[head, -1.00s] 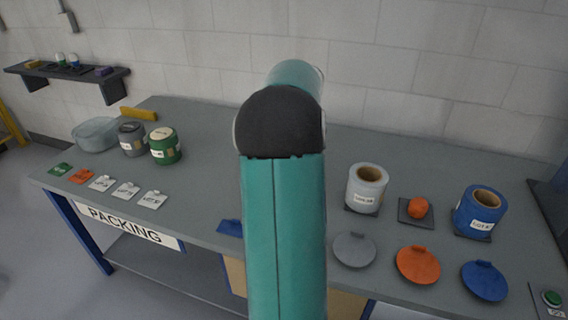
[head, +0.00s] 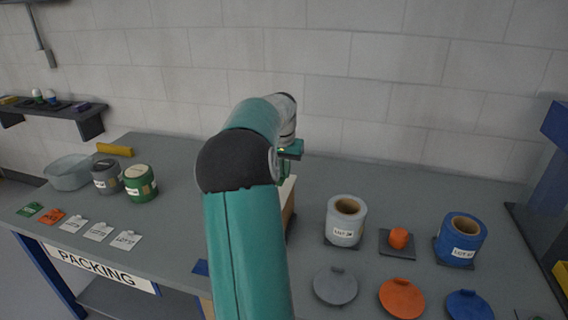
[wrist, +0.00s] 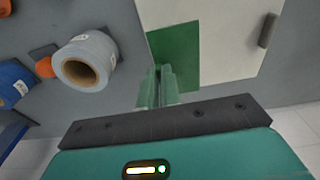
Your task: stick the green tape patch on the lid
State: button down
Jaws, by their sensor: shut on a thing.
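The green tape patch (wrist: 177,56) is a flat green square in the wrist view, just beyond my fingertips. My gripper (wrist: 157,82) is shut on it at its near edge. The patch overlaps a corner of the cream lid (wrist: 225,40) in that view; I cannot tell whether it touches the lid. In the head view my gripper (head: 290,152) is above the box with the cream lid (head: 287,188), which is mostly hidden behind my arm. The patch is not clear there.
A grey roller (head: 345,222), an orange piece (head: 398,239) and a blue roller (head: 460,240) stand right of the box. Grey (head: 335,286), orange (head: 401,298) and blue (head: 468,305) discs lie in front. Jars (head: 140,184) and cards (head: 72,224) are at the left.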

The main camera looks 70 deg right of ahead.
jog(key=shift+f, duration=2.55)
jog(key=shift+f, duration=0.4)
jog(key=c, duration=1.5)
grip_release()
jog(key=o, duration=0.5)
jog(key=shift+w+f, duration=0.1)
jog(key=shift+c, duration=0.2)
jog(key=shift+r, duration=3.7)
